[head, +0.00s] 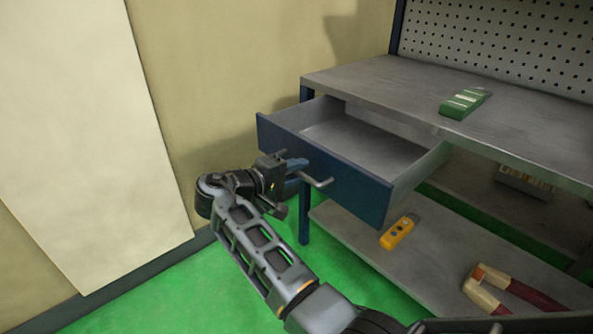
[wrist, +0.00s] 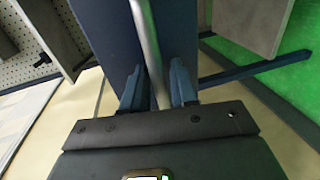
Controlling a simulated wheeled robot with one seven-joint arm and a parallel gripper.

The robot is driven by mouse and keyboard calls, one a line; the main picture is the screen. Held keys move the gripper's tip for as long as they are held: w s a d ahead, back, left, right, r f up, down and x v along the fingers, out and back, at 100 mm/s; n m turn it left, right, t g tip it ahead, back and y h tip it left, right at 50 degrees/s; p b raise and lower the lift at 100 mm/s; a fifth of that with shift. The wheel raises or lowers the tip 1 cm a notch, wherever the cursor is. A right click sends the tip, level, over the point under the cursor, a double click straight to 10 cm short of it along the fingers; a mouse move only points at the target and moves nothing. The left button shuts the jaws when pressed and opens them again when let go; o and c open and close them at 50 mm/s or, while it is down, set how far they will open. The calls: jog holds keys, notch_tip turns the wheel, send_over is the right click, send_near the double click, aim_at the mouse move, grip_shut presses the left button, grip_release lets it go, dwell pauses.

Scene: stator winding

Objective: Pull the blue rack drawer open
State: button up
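The blue-fronted drawer (head: 340,172) of the workbench is pulled well out, and its empty grey inside shows in the head view. Its metal bar handle (head: 319,182) stands out from the front. My gripper (head: 297,168) is at the left part of the handle. In the wrist view, the handle (wrist: 148,45) runs between the two blue fingers of my gripper (wrist: 159,82), which are closed in around it. The exact contact at the fingertips is hard to see. The blue drawer front (wrist: 115,35) lies just beyond the fingers.
A green object (head: 464,103) lies on the grey bench top (head: 385,78). The lower shelf (head: 350,228) holds a yellow device (head: 398,232) and red-handled pliers (head: 500,288). A wall with a pale panel (head: 90,130) stands at left. Green floor (head: 160,290) is clear beside my arm.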

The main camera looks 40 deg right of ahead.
jog(key=shift+o, duration=0.5)
jog(key=v, duration=0.7)
jog(key=shift+a, duration=0.4)
jog(key=shift+r, duration=0.1)
